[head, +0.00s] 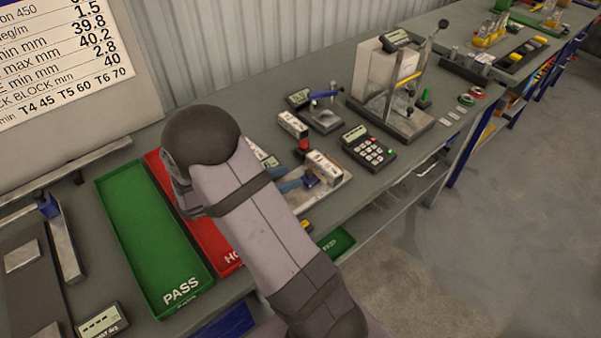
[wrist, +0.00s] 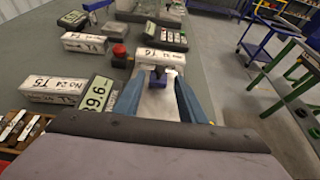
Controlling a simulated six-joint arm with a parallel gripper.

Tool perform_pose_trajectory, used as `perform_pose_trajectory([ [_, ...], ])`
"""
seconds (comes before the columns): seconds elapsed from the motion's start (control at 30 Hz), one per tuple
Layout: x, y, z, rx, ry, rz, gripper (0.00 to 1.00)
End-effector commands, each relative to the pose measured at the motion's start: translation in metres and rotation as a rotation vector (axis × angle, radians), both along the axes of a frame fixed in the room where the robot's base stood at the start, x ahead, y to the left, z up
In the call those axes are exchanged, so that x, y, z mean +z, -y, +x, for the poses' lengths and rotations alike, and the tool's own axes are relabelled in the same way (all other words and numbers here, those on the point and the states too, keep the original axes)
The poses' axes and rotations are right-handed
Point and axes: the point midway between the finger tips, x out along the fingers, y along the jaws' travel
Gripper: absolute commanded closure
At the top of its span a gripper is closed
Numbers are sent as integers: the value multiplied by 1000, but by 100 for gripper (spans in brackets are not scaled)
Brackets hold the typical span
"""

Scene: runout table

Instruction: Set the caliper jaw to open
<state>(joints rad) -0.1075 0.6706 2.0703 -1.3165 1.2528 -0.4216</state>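A pale plate (head: 327,196) carries a small blue block with a dark top (head: 312,181), which I take to be the caliper jaw. In the wrist view the block (wrist: 158,80) sits between the tips of my gripper (wrist: 159,84), close to a white block marked T6 (wrist: 161,56). My gripper's two blue fingers are apart, with space showing beside the block. In the head view my gripper (head: 300,183) reaches to the block from the left, and my arm covers much of the fixture. A display reading 39.6 (wrist: 97,96) lies left of the fingers.
A red button (head: 303,146) stands behind the fixture. A keypad box (head: 369,149) is to its right. Labelled white blocks (wrist: 86,42) stand left in the wrist view.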

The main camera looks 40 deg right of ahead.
Motion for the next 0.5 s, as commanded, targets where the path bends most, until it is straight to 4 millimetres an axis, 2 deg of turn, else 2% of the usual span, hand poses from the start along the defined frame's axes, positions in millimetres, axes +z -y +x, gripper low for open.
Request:
perform_pose_trajectory([
  [0.3,-14,38,-2,-4,-3,1,63],
  [0.5,-21,51,-1,-2,0,2,63],
])
